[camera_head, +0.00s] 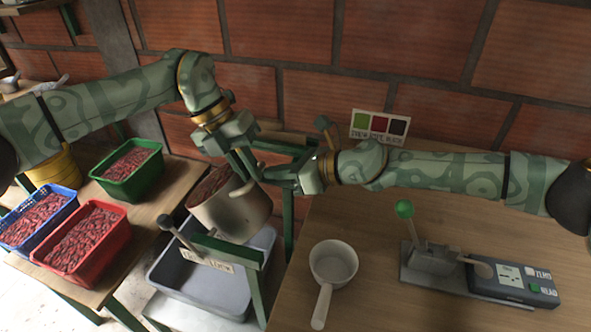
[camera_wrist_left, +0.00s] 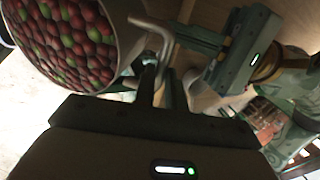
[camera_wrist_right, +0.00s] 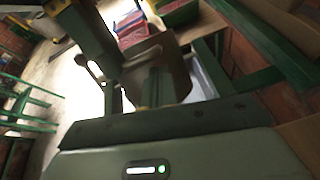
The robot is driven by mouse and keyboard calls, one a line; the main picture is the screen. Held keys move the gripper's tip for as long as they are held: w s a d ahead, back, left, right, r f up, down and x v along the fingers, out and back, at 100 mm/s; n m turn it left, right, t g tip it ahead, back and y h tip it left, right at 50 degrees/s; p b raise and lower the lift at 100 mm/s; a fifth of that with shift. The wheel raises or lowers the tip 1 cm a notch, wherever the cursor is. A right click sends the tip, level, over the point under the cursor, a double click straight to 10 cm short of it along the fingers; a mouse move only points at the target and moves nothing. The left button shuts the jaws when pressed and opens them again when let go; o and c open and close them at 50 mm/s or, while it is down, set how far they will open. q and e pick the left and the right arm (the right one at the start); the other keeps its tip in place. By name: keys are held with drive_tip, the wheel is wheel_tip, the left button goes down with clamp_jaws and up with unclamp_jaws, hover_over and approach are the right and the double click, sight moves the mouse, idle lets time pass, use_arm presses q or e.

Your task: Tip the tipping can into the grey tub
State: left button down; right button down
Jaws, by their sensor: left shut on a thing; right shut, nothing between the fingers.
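The tipping can (camera_head: 235,212) is beige and hangs in a green frame above the grey tub (camera_head: 268,240). In the head view its mouth leans to the upper left. In the left wrist view the can (camera_wrist_left: 120,40) is full of red and green cherries. My left gripper (camera_head: 246,172) is shut on the can's bent handle (camera_wrist_left: 150,22), though the fingertips partly hide the grip. My right gripper (camera_head: 272,176) is shut and empty, close beside the can's right side; whether it touches cannot be told. The tub's visible floor is bare.
Blue, red (camera_head: 92,250) and green crates (camera_head: 128,172) of cherries stand on the left table. A lever (camera_head: 170,228) stands by the tub's frame. A white ladle (camera_head: 332,268), a green-knobbed device (camera_head: 430,258) and a meter (camera_head: 512,280) occupy the right table.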

drive_tip(key=shift+w+a+f, duration=0.15)
drive_tip(key=shift+a, duration=0.3)
use_arm(q)
drive_tip(key=shift+s, duration=0.1)
use_arm(e)
drive_tip(key=shift+w+a+r, duration=0.2)
drive_tip(key=shift+a+r, duration=0.35)
drive_tip(key=shift+r, duration=0.3)
use_arm(q)
drive_tip(key=c, duration=1.7)
unclamp_jaws()
drive_tip(key=shift+o, duration=1.2)
drive_tip(key=shift+f, duration=0.1)
use_arm(e)
drive_tip(key=shift+w+f, duration=0.1)
drive_tip(key=shift+d+f, duration=0.1)
drive_tip(key=shift+f, duration=0.05)
